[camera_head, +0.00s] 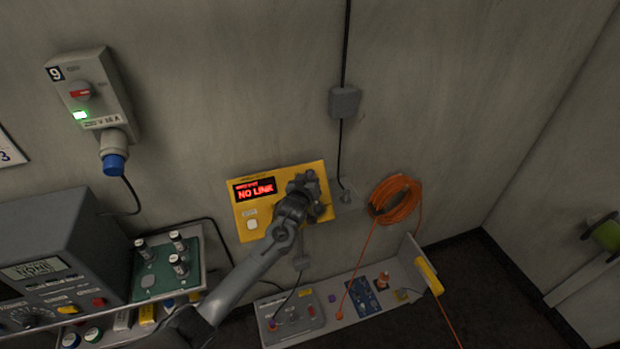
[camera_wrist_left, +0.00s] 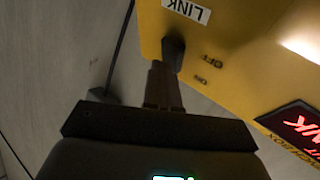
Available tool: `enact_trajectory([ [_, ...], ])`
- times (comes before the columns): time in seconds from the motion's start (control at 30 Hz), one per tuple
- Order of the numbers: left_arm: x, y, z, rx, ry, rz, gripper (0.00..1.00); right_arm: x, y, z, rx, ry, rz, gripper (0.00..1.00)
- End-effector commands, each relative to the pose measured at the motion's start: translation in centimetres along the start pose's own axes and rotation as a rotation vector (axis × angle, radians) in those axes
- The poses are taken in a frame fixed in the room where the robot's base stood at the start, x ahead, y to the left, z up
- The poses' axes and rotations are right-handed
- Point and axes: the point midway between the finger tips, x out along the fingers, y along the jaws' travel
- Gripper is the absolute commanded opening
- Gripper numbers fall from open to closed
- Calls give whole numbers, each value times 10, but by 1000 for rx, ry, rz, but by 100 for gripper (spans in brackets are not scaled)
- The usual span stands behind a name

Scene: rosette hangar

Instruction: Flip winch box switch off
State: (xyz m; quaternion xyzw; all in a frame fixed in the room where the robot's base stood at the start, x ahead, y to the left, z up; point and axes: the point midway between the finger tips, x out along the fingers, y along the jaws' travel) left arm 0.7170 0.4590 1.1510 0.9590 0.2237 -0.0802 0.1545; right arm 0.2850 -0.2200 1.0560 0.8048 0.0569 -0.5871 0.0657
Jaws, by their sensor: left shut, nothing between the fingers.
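The yellow winch box (camera_head: 248,228) is on the grey wall, with a red display (camera_head: 255,190) reading "NO LINK" and a white square button (camera_head: 252,224). My left gripper (camera_head: 310,185) covers the right part of the box. In the left wrist view the box (camera_wrist_left: 215,45) fills the upper right, and my left gripper (camera_wrist_left: 163,85) is shut and empty. Its fingertips are at a dark switch lever (camera_wrist_left: 174,52) beside the "OFF" and "ON" marks; I cannot tell whether they touch. In the head view the switch is hidden behind the gripper. My right gripper is not in view.
A wall socket box (camera_head: 90,90) with a blue plug is at the upper left. A grey instrument (camera_head: 60,245) stands at the lower left. An orange cable coil (camera_head: 396,199) hangs right of the winch box, above a low shelf (camera_head: 345,300) of parts.

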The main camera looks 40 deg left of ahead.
Motion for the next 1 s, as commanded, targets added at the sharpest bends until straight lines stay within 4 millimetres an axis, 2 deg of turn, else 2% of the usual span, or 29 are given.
enact_trajectory([
  [0.03,1,-4,7,3,-11,-6,0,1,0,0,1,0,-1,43],
  [0.2,3,-6,10,4,-15,-8,0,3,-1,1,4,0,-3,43],
  [1.0,6,-11,15,5,-21,-12,0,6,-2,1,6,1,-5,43],
])
